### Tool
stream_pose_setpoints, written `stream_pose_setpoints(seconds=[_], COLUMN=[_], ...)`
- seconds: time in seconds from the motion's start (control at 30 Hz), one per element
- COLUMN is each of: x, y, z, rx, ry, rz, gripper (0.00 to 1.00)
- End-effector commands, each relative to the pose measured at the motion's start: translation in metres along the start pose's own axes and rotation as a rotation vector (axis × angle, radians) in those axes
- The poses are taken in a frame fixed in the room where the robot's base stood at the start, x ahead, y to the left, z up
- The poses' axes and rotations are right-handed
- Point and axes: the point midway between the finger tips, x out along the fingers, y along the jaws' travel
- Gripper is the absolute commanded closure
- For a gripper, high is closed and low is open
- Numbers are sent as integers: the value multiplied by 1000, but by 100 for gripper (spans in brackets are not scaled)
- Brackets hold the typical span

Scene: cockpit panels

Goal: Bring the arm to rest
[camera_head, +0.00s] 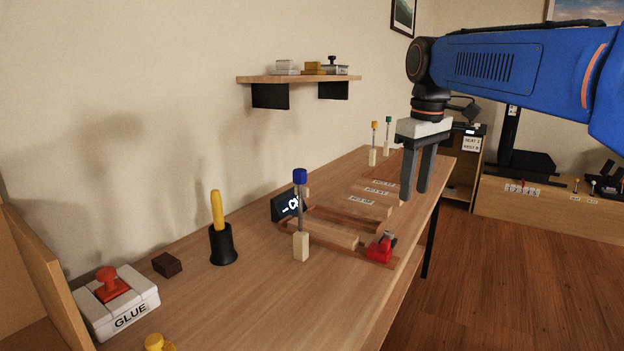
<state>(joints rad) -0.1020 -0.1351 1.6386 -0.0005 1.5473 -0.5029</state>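My gripper (414,193) hangs pointing down from the blue arm (515,68), at the right of the picture. Its two dark fingers stand apart with a gap between them, and nothing shows in the gap. The fingertips appear above the right edge of the wooden workbench (225,310). How high they are above it I cannot tell exactly. The arm reaches in from the right edge of the picture, and its rear part is out of view.
On the bench stand a red clamp (380,248) in a wooden frame, a blue-topped tool (300,215), a black holder (223,245) and a glue box (117,302). A shelf (298,79) is on the wall. Open floor (490,290) lies right.

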Motion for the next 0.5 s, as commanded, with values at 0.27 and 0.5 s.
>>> stream_pose_setpoints(seconds=[0.27,0.5], x=[33,71], y=[-25,-48], z=[66,120], rx=[143,265], ry=[68,129], rz=[36,62], gripper=[60,60])
